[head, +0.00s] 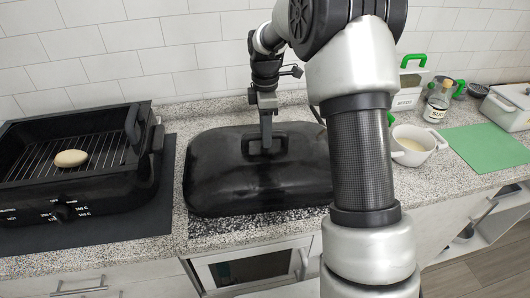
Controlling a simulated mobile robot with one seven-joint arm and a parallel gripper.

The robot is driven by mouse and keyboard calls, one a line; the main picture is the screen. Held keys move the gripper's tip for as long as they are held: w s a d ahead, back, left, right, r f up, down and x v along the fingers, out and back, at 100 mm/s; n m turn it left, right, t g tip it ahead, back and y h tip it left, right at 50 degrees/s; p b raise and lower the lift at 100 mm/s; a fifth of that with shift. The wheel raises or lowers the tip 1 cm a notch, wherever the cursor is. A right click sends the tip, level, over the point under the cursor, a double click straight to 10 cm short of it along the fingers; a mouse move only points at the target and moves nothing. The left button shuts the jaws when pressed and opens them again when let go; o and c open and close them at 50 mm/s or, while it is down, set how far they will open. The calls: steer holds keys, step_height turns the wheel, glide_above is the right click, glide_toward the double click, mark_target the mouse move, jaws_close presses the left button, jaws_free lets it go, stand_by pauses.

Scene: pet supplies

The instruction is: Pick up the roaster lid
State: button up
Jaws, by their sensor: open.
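The roaster lid (225,177) is large, black and domed, and lies on the speckled counter in the middle of the head view. Its handle (278,148) is a raised loop on top. My gripper (266,147) points down at the handle, with its fingertips at the handle's left part. The fingers are open, though their gap is hard to see from here. Whether they touch the handle I cannot tell. My arm hides the lid's right end.
The black roaster base (110,185) stands open at the left on a dark mat, with a rack and a tan round item (71,158) inside. A white pot (414,146), a glass bottle (437,103) and a green mat (487,148) are at the right. A tiled wall closes the back.

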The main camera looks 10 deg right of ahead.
steer(key=shift+f, duration=0.75)
jaws_close()
steer(key=shift+r, duration=0.1)
stand_by(0.7)
steer(key=shift+w+r, duration=0.1)
